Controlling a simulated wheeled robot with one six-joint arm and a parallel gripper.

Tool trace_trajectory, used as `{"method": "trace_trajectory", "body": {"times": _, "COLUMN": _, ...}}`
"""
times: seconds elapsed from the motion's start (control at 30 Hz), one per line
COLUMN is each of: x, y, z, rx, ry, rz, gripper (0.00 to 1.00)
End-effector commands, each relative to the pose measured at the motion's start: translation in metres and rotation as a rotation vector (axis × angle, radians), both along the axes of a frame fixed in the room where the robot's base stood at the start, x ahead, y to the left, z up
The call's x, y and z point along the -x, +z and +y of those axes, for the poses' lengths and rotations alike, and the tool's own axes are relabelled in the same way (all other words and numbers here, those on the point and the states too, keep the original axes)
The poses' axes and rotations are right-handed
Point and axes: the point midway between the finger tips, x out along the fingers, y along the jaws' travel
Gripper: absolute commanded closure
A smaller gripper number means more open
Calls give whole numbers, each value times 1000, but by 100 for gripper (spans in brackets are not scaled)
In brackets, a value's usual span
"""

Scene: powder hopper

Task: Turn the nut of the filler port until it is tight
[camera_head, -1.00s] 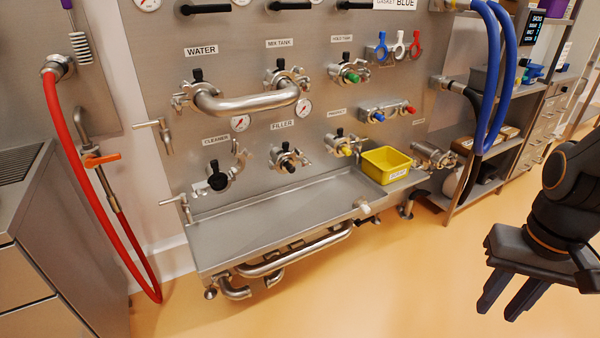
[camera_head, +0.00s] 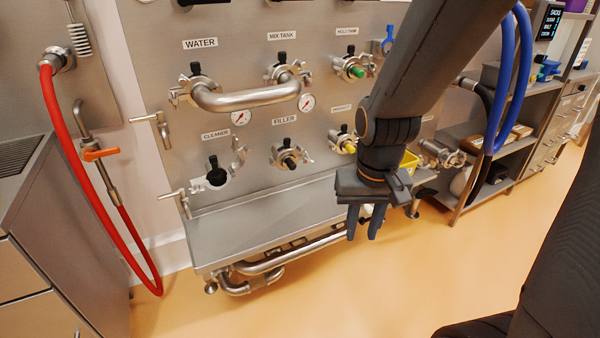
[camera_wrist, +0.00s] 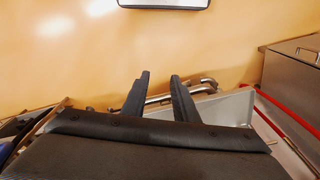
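The filler port (camera_head: 290,156) sits on the steel panel under the FILLER label (camera_head: 283,121). It shows a clamp with a dark knob on top and a small wing nut to its right; how tight the nut is cannot be told. My gripper (camera_head: 364,238) points down in front of the tray's right part, to the right of and below the filler port. Its two fingers are apart with nothing between them. The wrist view also shows my gripper (camera_wrist: 158,82) open and empty, over the floor and the tray edge.
A steel tray (camera_head: 250,226) juts out below the ports. A U-shaped pipe (camera_head: 245,99) joins the WATER and MIX TANK ports above. My arm partly hides a yellow bin (camera_head: 410,161). A red hose (camera_head: 83,178) hangs left. The floor in front is clear.

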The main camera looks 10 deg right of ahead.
Motion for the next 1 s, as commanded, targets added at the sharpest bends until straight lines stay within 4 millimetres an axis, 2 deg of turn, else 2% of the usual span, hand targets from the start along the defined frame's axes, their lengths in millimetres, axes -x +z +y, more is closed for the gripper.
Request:
{"method": "trace_trajectory", "body": {"times": 0.17, "x": -107, "y": -32, "z": -14, "rx": -36, "ry": -256, "rz": -230, "gripper": 73}}
{"method": "trace_trajectory", "body": {"times": 0.2, "x": -133, "y": -39, "z": -17, "rx": -61, "ry": -322, "rz": -290, "gripper": 73}}
{"method": "trace_trajectory", "body": {"times": 0.3, "x": -195, "y": -55, "z": -21, "rx": -151, "ry": -474, "rz": -437, "gripper": 73}}
{"method": "trace_trajectory", "body": {"times": 0.5, "x": -298, "y": -84, "z": -25, "rx": -445, "ry": -755, "rz": -673, "gripper": 73}}
{"method": "trace_trajectory", "body": {"times": 0.6, "x": -337, "y": -98, "z": -23, "rx": -643, "ry": -875, "rz": -752, "gripper": 73}}
{"method": "trace_trajectory", "body": {"times": 0.73, "x": -373, "y": -113, "z": -20, "rx": -939, "ry": -1008, "rz": -800, "gripper": 73}}
{"method": "trace_trajectory", "body": {"times": 0.83, "x": -388, "y": -124, "z": -16, "rx": -1166, "ry": -1084, "rz": -791, "gripper": 73}}
{"method": "trace_trajectory", "body": {"times": 1.0, "x": -394, "y": -134, "z": -12, "rx": -1465, "ry": -1157, "rz": -727, "gripper": 73}}
